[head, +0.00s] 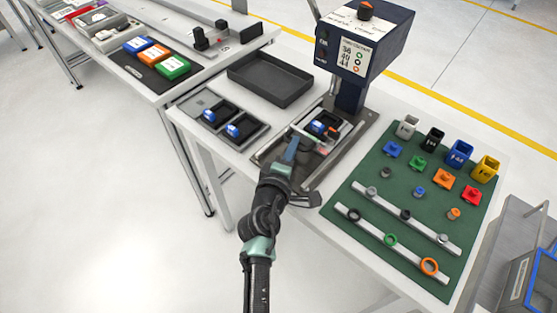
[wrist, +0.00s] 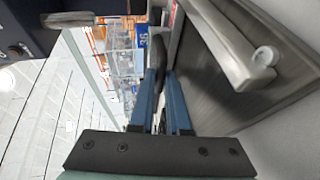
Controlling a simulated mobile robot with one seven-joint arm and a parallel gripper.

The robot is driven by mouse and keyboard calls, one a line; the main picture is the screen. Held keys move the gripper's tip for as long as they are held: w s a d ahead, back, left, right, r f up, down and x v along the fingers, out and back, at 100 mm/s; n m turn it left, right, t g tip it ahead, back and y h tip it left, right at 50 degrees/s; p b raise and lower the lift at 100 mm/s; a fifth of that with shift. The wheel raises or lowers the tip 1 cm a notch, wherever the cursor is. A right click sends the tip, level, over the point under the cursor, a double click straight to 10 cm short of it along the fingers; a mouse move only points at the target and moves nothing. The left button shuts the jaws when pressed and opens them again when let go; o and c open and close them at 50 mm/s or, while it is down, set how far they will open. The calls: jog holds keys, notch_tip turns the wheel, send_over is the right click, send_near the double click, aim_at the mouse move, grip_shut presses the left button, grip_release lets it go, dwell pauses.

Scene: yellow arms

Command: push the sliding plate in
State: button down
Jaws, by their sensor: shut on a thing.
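The sliding plate (head: 312,141) lies on the base of the dark blue press (head: 362,50), between two light rails. It carries a black holder with a blue part (head: 318,127), just in front of the press column. My gripper (head: 292,146) is low at the plate's near left end. In the wrist view its two blue fingers (wrist: 160,76) are closed around a dark rounded piece (wrist: 157,52), which looks like the plate's handle. The fingers hide part of it, and its join to the plate is not clear.
A green mat (head: 408,215) with coloured blocks, rings and light bars lies to the right. The press head overhangs the plate's far end.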

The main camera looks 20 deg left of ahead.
jog(key=shift+w+d, duration=0.15)
jog(key=shift+w, duration=0.3)
jog(key=shift+r, duration=0.15)
jog(key=shift+d, duration=0.1)
jog(key=c, duration=1.2)
grip_release()
jog(key=shift+w, duration=0.1)
jog(key=shift+o, duration=0.2)
jog(key=shift+w, duration=0.1)
jog(key=p+v, duration=0.1)
jog(key=v, duration=1.2)
